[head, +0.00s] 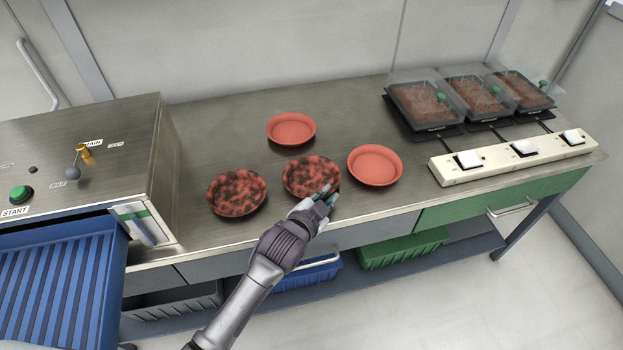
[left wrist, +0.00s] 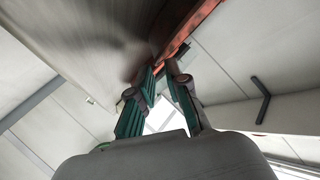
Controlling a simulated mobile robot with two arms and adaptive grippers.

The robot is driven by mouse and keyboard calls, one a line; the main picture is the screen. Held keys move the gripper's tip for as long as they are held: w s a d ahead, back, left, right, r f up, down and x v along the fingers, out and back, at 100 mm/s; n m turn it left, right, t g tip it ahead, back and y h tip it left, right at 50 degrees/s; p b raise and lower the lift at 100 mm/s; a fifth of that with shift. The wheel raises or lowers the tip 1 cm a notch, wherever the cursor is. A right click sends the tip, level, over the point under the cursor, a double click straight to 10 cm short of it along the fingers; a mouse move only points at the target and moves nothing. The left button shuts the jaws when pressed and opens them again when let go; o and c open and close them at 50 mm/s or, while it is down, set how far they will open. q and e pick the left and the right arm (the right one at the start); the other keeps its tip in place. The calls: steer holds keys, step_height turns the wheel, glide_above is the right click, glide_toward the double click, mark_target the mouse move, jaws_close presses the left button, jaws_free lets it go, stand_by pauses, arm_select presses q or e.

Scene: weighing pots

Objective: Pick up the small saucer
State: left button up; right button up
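Several round red saucers stand on the steel bench. Two are plain: one at the back (head: 291,129) and one at the right (head: 375,166). Two are mottled with dark patches: one at the left (head: 237,194) and one in the middle (head: 311,175). Their sizes look close, so I cannot tell clearly which is the small one. My left gripper (head: 328,194) is at the front right rim of the middle mottled saucer. In the left wrist view its fingers (left wrist: 165,74) stand apart, with a red rim (left wrist: 181,38) at their tips. My right gripper is out of view.
A steel machine (head: 75,160) with a blue ribbed tray (head: 60,285) stands at the left. Lidded trays (head: 425,105) and a white switch strip (head: 515,155) are at the back right. Blue and green bins (head: 400,250) sit below. The bench (head: 225,130) is clear behind the left saucer.

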mark_target(331, 191)
arm_select(q)
steer(key=shift+x, duration=1.6)
steer(key=shift+s+f, duration=0.1)
steer(key=shift+c, duration=0.2)
jaws_close()
